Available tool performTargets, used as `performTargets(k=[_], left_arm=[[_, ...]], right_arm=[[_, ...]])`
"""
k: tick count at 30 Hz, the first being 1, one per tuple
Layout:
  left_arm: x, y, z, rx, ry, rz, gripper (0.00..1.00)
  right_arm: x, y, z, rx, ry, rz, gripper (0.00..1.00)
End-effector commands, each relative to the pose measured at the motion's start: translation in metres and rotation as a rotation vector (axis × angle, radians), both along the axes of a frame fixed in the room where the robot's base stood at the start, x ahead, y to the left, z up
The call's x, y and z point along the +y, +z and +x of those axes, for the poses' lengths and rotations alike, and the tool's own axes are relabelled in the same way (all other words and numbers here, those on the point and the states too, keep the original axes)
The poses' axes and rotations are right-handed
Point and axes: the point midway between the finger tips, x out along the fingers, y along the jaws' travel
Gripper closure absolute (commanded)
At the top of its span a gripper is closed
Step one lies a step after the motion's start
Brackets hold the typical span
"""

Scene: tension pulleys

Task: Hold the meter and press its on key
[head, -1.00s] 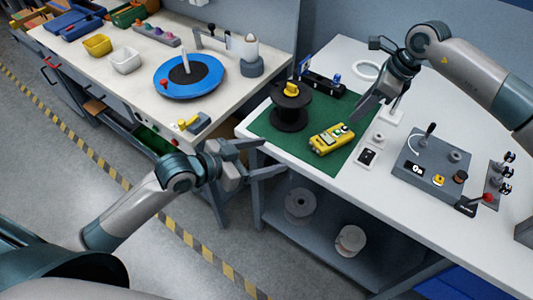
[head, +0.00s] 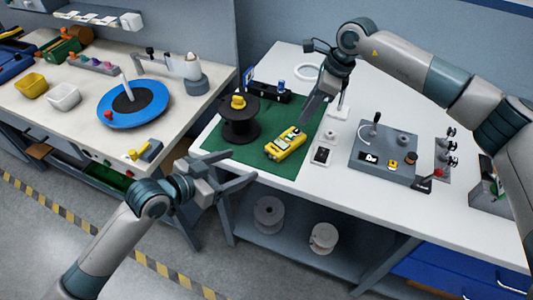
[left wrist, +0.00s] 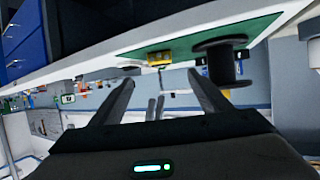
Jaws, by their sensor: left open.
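The yellow meter (head: 286,143) lies on a green mat (head: 228,159) near the front edge of the white bench. It also shows as a small yellow block in the left wrist view (left wrist: 160,58). Its keys are too small to tell apart. My left gripper (head: 241,167) is open and empty in front of the mat's front edge, apart from the meter. Both its fingers show in the left wrist view (left wrist: 160,88). My right gripper (head: 308,115) points down beside the meter, above and right of it; its finger gap cannot be made out.
A black spool (head: 240,125) with a yellow top stands on the mat left of the meter. A grey control box (head: 385,157) and a small white switch plate (head: 322,154) sit to the right.

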Motion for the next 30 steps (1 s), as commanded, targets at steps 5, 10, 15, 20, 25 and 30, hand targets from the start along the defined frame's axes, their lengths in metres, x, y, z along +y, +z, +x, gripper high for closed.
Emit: performTargets(k=[5,10,15,20,25,30], left_arm=[[-0.018,-0.011,0.021,0.000,0.001,-0.002,0.30],[-0.035,-0.022,0.041,0.002,0.000,-0.002,0.30],[-0.052,-0.033,0.060,0.002,0.001,-0.001,0.30],[-0.067,-0.042,0.077,0.001,0.000,-0.001,0.30],[-0.076,-0.049,0.090,0.001,0.000,0.000,0.30],[-0.081,-0.052,0.095,0.000,0.000,0.001,0.30]], right_arm=[[0.000,0.000,0.000,0.000,0.000,0.000,0.69],[0.000,0.000,0.000,0.000,0.000,0.000,0.69],[0.000,0.000,0.000,0.000,0.000,0.000,0.69],[0.000,0.000,0.000,0.000,0.000,0.000,0.69],[0.000,0.000,0.000,0.000,0.000,0.000,0.69],[0.000,0.000,0.000,0.000,0.000,0.000,0.69]])
